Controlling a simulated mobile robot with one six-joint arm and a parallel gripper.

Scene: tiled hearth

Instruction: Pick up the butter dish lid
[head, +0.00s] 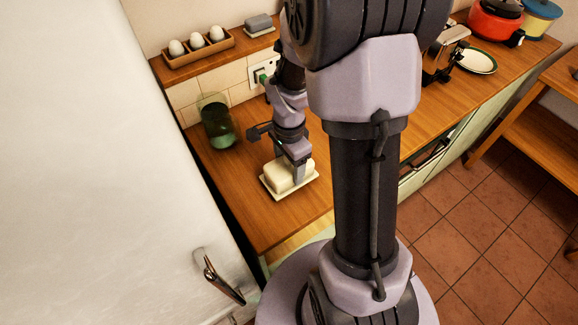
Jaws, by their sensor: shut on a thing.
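The butter dish lid (280,176) is a cream, rounded block-shaped cover. It sits on or just above its pale rectangular dish (289,197) on the wooden counter; I cannot tell whether there is a gap between them. My gripper (299,173) points down from above and is shut on the lid at its right side. The gripper hides part of the lid, and the far finger is not clear to see.
A dark green glass jar (218,125) stands left of the dish. A shelf behind holds a wooden egg tray (200,56) and a grey block (258,23) on a small dish. A white fridge-like front (110,170) bounds the left. Bare counter (265,225) lies in front.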

